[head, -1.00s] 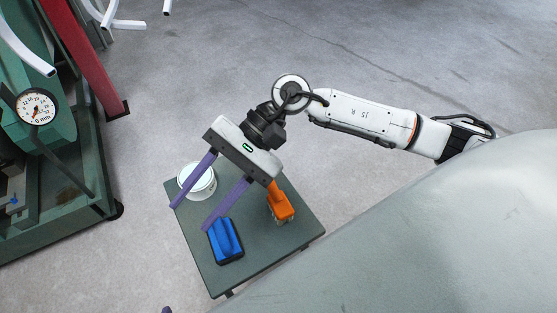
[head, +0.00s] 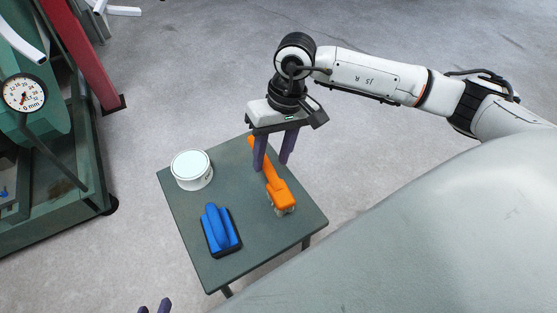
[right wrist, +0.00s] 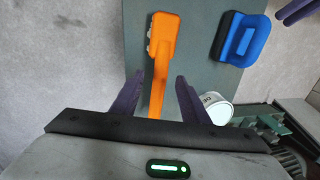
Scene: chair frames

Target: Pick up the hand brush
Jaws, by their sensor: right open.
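The orange hand brush (head: 275,188) lies on the small dark green table, its long handle pointing to the table's far edge. Pale bristles show under its near end. It also shows in the right wrist view (right wrist: 162,45), with its handle running between my fingers. My right gripper (head: 272,165) is open and points down over the handle, one purple finger on each side. I cannot tell how far the fingertips are above the table. My left gripper (head: 154,306) shows only as two purple fingertips, apart and empty, at the bottom edge of the head view.
The table (head: 255,240) also bears a blue block with a handle (head: 220,229) and a white round tin (head: 192,170). A green machine frame with a dial (head: 24,93) stands at the left. Bare concrete floor lies behind the table.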

